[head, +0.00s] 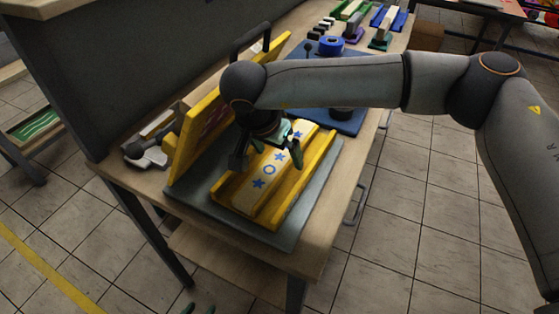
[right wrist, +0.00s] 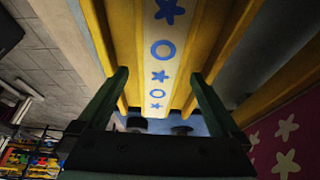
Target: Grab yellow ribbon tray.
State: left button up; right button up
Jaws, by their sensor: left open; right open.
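The yellow ribbon tray (head: 308,172) lies on a grey base plate on the workbench. A pale ribbon (head: 269,170) with blue stars and rings runs along its raised middle. My right gripper (head: 268,156) is open above the tray and hides part of it. In the right wrist view the tray (right wrist: 208,40) is close, and the ribbon (right wrist: 160,50) passes between the two green fingers of my open right gripper (right wrist: 158,76). I cannot tell whether the fingers touch the tray. Green tips of my left gripper (head: 199,309) show at the bottom edge, apart and away from the bench.
An upright yellow-framed panel (head: 195,135) stands along the tray's left side. Behind the tray is a blue board (head: 350,122) with a blue tape roll (head: 331,46). A grey press-like tool (head: 146,155) lies left of the panel.

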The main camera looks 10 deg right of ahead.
jog(key=shift+w+d+f, duration=0.1)
jog(key=shift+f, duration=0.35)
jog(key=shift+r, duration=0.1)
grip_shut()
dwell(0.5)
